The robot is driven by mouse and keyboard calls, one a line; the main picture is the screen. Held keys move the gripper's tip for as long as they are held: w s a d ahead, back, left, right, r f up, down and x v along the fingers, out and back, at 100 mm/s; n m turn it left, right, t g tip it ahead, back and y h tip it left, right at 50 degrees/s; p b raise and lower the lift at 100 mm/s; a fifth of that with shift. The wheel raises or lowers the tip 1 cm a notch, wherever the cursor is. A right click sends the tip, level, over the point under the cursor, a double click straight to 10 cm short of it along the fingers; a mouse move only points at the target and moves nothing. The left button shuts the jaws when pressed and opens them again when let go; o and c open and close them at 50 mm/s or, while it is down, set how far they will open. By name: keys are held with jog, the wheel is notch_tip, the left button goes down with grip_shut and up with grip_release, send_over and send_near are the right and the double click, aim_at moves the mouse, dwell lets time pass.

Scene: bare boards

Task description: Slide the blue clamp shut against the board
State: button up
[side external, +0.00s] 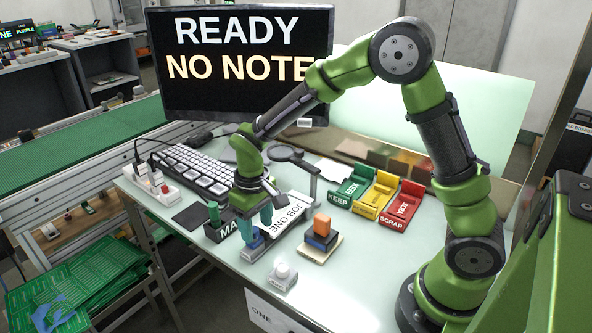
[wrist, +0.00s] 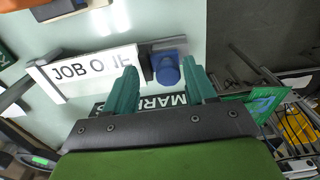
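The blue clamp (side external: 250,241) sits low on the work table, at the near end of a board with a white "JOB ONE" plate (side external: 289,216). In the wrist view the clamp shows as a round blue knob (wrist: 167,75) on a blue base, beside a dark grey block at the right end of the "JOB ONE" plate (wrist: 82,70). My gripper (side external: 257,220) is over the clamp, with its teal fingers pointing down. In the wrist view my gripper (wrist: 160,68) is open, one finger on each side of the knob. Whether a finger touches it I cannot tell.
A dark holder marked "MA…" (side external: 216,232) with a green piece stands just left. A stack of coloured blocks (side external: 320,236) and a white button box (side external: 283,275) are at right and in front. Green, yellow and red trays (side external: 403,206) and a magnifier (side external: 285,153) stand behind.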

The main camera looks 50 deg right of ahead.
aim_at(256, 228)
jog(key=shift+r, duration=0.1)
notch_tip(256, 228, up, 17)
dwell(0.4)
jog(key=s+d+m+t+y, duration=0.1)
jog(key=s+d+m+t, duration=0.1)
jog(key=s, duration=0.6)
jog(key=s+d+r+m+t+y, duration=0.1)
jog(key=s+m+t, duration=0.1)
jog(key=s+t, duration=0.3)
jog(key=s, duration=0.3)
jog(key=shift+s+d, duration=0.2)
jog(key=shift+d, duration=0.15)
